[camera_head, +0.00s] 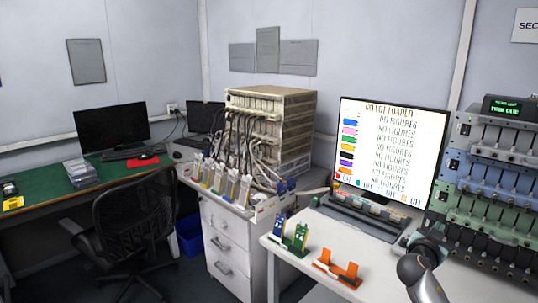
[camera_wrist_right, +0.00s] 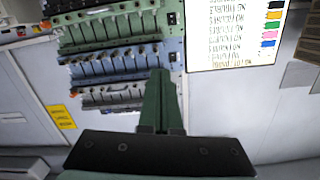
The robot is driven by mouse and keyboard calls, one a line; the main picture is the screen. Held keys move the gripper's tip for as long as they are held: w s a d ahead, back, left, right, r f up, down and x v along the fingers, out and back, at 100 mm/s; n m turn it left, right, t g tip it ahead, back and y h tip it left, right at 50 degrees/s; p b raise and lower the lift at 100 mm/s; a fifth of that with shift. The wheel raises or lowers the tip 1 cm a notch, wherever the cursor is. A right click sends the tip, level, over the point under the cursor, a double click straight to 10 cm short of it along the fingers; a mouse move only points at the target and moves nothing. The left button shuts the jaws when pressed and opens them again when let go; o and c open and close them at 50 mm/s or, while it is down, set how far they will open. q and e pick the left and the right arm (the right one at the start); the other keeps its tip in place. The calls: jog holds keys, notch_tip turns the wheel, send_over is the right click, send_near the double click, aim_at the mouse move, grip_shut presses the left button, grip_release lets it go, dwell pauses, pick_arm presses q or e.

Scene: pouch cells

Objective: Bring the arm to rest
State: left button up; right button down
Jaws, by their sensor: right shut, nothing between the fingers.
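My right gripper shows in the wrist view (camera_wrist_right: 160,76), where its two green-grey fingers are pressed together with nothing between them. In the head view my right arm comes in at the lower right, above the right end of the white table (camera_head: 300,255). The hand there is partly hidden behind the arm, and it appears clear of the holders. My left gripper is in neither view.
A blue holder (camera_head: 279,227), a green holder (camera_head: 297,238) and an orange holder (camera_head: 338,269) stand on the white table. A monitor (camera_head: 390,150) and a rack of blue and green channel units (camera_head: 490,185) stand behind. A chair (camera_head: 135,225) is at left.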

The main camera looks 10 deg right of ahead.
jog(key=w+a+n+t+y, duration=0.65)
jog(key=a+n+y, duration=0.45)
jog(key=a+n, duration=0.25)
jog(key=s+a+f+n+g+y, duration=0.1)
jog(key=s+a+f, duration=0.3)
jog(key=f, duration=0.4)
jog(key=s+a+f+n+g+y, duration=0.1)
jog(key=s+a+f+g, duration=0.15)
jog(key=s+f, duration=0.4)
jog(key=s+a+f+g+y, duration=0.1)
jog(key=s+a+f, duration=0.3)
jog(key=s, duration=0.6)
jog(key=s+a+f+g, duration=0.2)
jog(key=s+a+f, duration=0.2)
jog(key=s+f, duration=0.4)
jog(key=s+a+f+m+g+y, duration=0.1)
jog(key=s+a+f, duration=0.3)
jog(key=s, duration=0.7)
jog(key=shift+s+a+f+g+y, duration=0.3)
jog(key=shift+s+f, duration=0.1)
jog(key=shift+f, duration=0.5)
